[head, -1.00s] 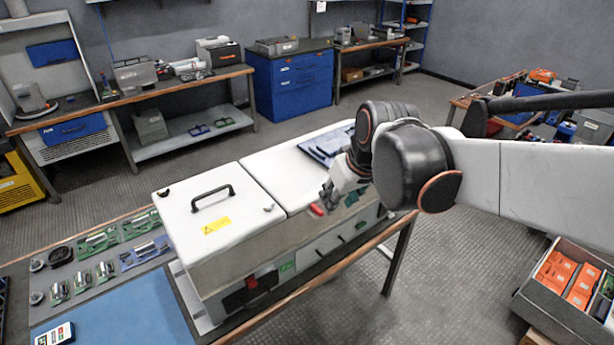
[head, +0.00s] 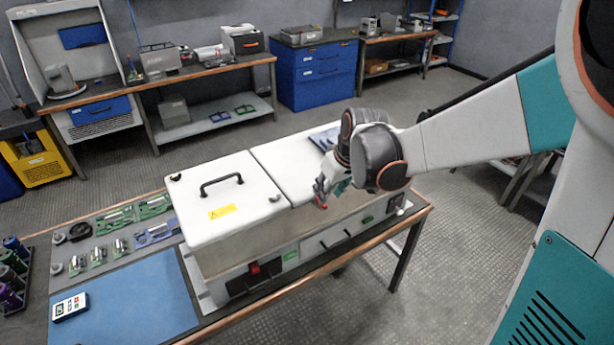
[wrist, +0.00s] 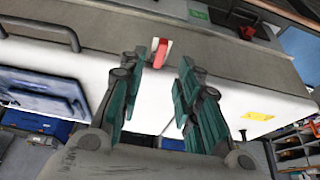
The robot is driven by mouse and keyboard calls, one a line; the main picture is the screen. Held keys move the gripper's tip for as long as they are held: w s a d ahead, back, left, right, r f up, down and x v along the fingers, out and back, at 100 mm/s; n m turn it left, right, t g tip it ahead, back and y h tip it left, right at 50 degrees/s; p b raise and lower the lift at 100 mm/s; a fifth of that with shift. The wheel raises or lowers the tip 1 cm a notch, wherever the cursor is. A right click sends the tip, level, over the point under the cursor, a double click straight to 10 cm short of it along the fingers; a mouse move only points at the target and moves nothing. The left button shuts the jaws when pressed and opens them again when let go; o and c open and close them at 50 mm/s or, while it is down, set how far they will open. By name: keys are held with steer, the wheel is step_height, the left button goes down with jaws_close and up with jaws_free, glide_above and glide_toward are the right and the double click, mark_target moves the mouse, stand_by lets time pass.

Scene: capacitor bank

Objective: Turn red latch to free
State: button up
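The red latch (wrist: 160,54) is a small red lever on a light mount at the white cabinet's (head: 225,245) front upper edge. In the wrist view it stands nearly upright in the picture, slightly tilted. In the head view the latch (head: 320,202) is a small red spot just below my gripper (head: 322,188). In the wrist view my gripper (wrist: 160,66) is open, with teal fingers on either side of the latch's line. A gap shows between each finger and the latch. Whether the fingertips reach down around it, I cannot tell.
The cabinet's left lid has a black handle (head: 221,183) and a yellow label (head: 222,212). A red-and-black switch (head: 262,270) is on the front. A blue mat (head: 130,300) and small green boards lie left. The floor in front of the bench is clear.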

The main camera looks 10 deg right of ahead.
steer(key=shift+b+x, duration=0.6)
steer(key=shift+x, duration=2.15)
steer(key=shift+c, duration=0.2)
jaws_close()
